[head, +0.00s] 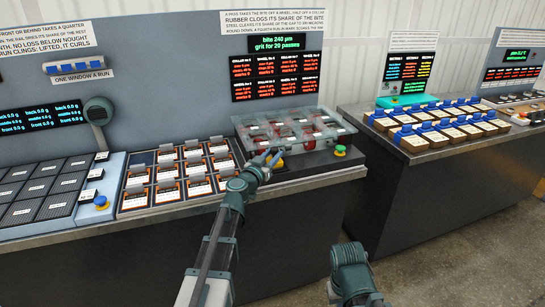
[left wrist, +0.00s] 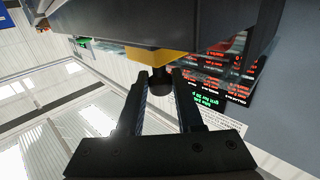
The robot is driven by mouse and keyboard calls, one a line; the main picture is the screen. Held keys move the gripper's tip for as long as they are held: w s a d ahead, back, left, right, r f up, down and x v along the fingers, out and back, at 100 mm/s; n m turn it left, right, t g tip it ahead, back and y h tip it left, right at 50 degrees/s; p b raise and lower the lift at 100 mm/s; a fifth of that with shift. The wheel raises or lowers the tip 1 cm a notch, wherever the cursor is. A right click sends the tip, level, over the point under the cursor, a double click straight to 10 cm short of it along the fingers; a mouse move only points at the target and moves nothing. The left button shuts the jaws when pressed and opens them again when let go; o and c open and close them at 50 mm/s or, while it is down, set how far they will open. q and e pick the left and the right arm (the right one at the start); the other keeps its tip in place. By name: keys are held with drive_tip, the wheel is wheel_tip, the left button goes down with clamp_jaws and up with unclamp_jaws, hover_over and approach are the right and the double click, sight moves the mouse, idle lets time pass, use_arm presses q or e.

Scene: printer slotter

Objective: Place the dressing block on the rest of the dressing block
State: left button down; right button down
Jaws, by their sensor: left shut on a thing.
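My left gripper (head: 271,157) is at the front edge of the middle bench, just before a clear-lidded box. In the left wrist view its two fingers (left wrist: 161,78) are on either side of a dark round knob (left wrist: 160,84) and shut on it. The knob joins a yellow-orange block (left wrist: 160,63), which also shows as a small yellow patch beside the fingers in the head view (head: 278,164). I cannot tell whether this is the dressing block. I cannot pick out its rest. Part of my right arm shows at the bottom, but not its gripper.
The clear-lidded box (head: 293,127) covers several reddish round things. A green button on a yellow base (head: 340,151) is to its right. Several labelled trays (head: 180,172) lie to the left. The right bench (head: 425,145) holds several blue-handled blocks. A floor gap separates the benches.

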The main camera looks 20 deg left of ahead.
use_arm(q)
drive_tip(key=c, duration=0.5)
unclamp_jaws()
drive_tip(key=shift+c, duration=0.2)
drive_tip(key=shift+s+r, duration=0.15)
drive_tip(key=shift+s, duration=0.05)
drive_tip(key=s+a, duration=0.2)
drive_tip(key=s, duration=0.9)
drive_tip(key=shift+s+a, duration=0.15)
drive_tip(key=shift+s, duration=0.05)
